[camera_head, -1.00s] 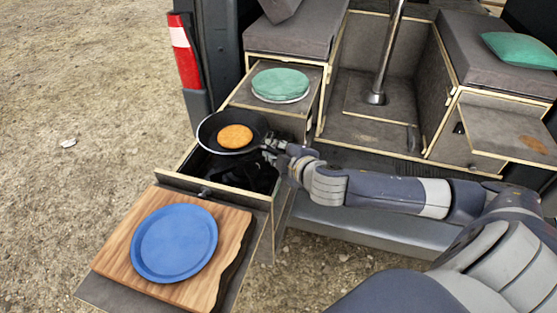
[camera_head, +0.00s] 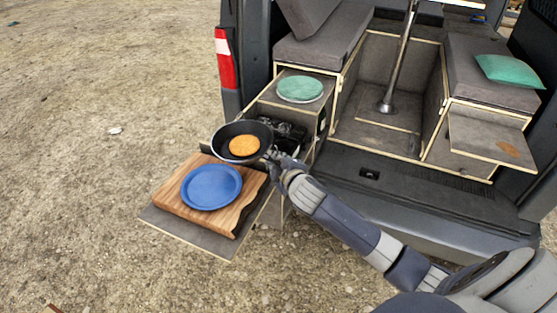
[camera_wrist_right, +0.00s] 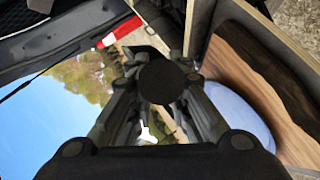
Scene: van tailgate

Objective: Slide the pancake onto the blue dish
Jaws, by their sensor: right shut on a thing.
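The golden pancake (camera_head: 244,146) lies in the dark frying pan (camera_head: 221,151), a little right of the pan's middle. My right gripper (camera_head: 274,158) is shut on the pan at its right side, where the handle is mostly hidden by the fingers. The pan is held above the drawer, just behind and right of the blue dish (camera_head: 211,187). The dish is empty and lies on a wooden board (camera_head: 229,217). In the right wrist view, the gripper (camera_wrist_right: 155,100) covers the middle, and part of the blue dish (camera_wrist_right: 238,112) shows at right. My left gripper is not in view.
The board rests on a grey pull-out shelf (camera_head: 189,238). Behind the pan is an open drawer with a dark stove (camera_head: 287,130). A green round thing (camera_head: 300,88) sits on the shelf behind. The van's red tail light (camera_head: 224,60) stands at left. Open ground lies left.

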